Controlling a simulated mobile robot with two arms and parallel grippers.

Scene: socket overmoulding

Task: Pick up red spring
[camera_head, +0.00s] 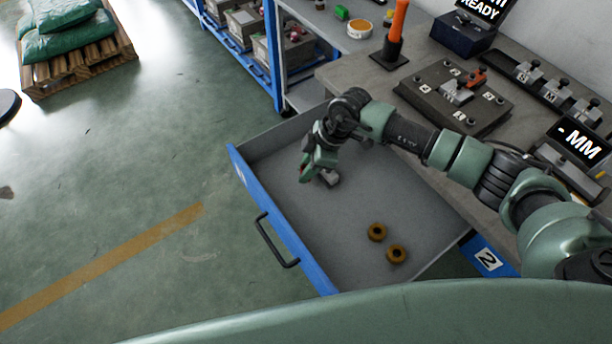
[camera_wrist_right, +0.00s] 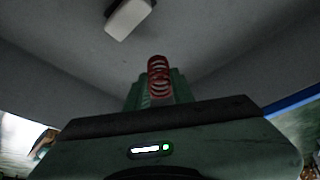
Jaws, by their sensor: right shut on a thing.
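A red spring (camera_wrist_right: 159,76) shows in the wrist view, in front of the green finger parts of my right gripper (camera_wrist_right: 157,88). The gripper is shut on it. In the head view my right gripper (camera_head: 318,170) reaches down into the far left part of the open drawer (camera_head: 345,225). The spring is mostly hidden there, and I cannot tell whether it touches the drawer floor. My left gripper is not in view.
Two brown rings (camera_head: 377,232) lie in the near right part of the drawer. A pale block (camera_wrist_right: 128,17) shows in the wrist view. The drawer's blue front has a black handle (camera_head: 275,241). A workbench with a dark fixture (camera_head: 455,95) stands to the right.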

